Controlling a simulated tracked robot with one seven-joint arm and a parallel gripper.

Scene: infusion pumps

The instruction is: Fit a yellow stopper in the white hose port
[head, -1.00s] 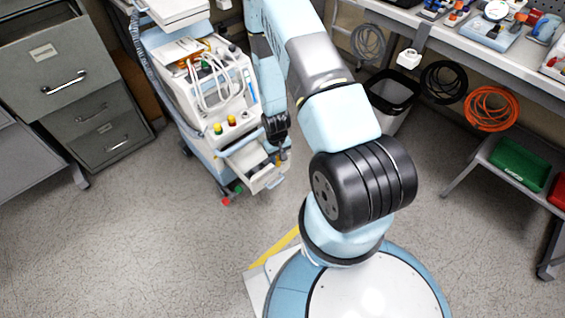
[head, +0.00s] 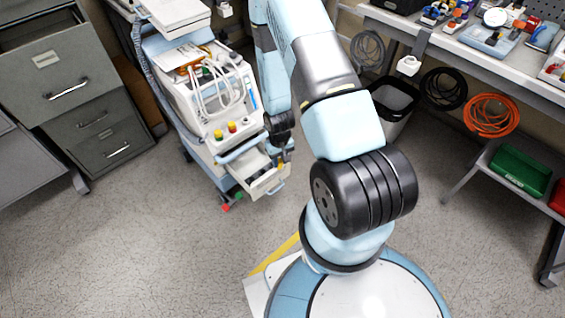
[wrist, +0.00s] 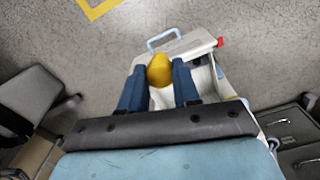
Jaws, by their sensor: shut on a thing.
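My gripper (wrist: 159,86) is shut on a yellow stopper (wrist: 159,70), held between two dark blue fingers in the wrist view. In the head view my gripper (head: 283,152) is over the open drawer (head: 262,184) at the front of the white and blue pump cart (head: 205,120). White hoses (head: 222,92) hang looped on the cart's face. I cannot make out the white hose port for certain.
Grey drawer cabinets (head: 85,95) stand left of the cart. A black bin (head: 395,100) and a workbench (head: 480,50) are at the right, with orange cable (head: 491,115) hanging. A low shelf holds a green tray (head: 520,168). The floor in front of the cart is clear.

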